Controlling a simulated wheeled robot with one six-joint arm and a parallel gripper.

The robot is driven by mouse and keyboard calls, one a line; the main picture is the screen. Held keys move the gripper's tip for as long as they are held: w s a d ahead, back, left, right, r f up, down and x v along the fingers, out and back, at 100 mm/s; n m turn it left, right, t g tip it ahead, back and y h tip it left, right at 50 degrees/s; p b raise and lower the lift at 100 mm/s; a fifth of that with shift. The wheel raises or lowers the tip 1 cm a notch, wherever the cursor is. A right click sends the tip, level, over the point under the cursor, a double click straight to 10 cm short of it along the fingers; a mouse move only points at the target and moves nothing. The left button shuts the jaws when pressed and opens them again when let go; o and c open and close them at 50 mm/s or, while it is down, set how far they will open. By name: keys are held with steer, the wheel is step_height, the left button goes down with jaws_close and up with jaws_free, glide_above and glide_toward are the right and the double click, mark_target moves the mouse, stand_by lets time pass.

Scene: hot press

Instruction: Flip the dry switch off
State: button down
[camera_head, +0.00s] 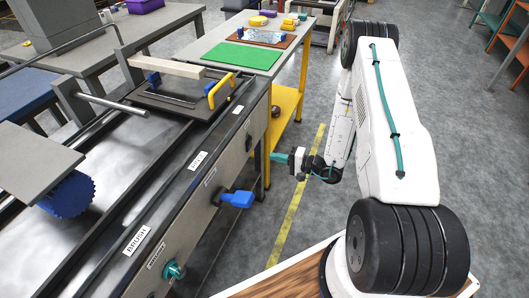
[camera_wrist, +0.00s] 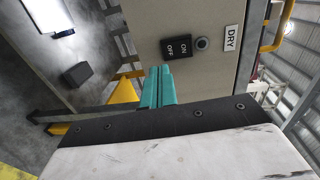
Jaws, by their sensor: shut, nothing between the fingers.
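The dry switch (camera_wrist: 177,47) is a black block marked ON and OFF on the machine's side panel, ahead of my gripper in the wrist view. I cannot tell which half is pressed in. A white DRY label (camera_wrist: 231,38) sits to its right, with a small round dark fitting (camera_wrist: 202,43) between them. My gripper (camera_wrist: 160,70) has teal fingers, shut and empty, pointing at the panel just below the switch in the wrist view. They appear apart from it. In the head view my gripper (camera_head: 276,157) is right of the machine's side, level with the panel.
A blue handle (camera_head: 238,199) and a teal knob (camera_head: 174,270) stick out of the machine's side nearer to me. A yellow-legged table (camera_head: 209,52) with a green mat (camera_head: 243,56) stands beyond. Grey floor is free to the right of the machine.

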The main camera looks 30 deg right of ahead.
steer(key=v, duration=0.4)
steer(key=f+v, duration=0.1)
steer(key=v, duration=0.1)
steer(key=shift+w+d, duration=0.1)
steer(key=shift+w, duration=0.05)
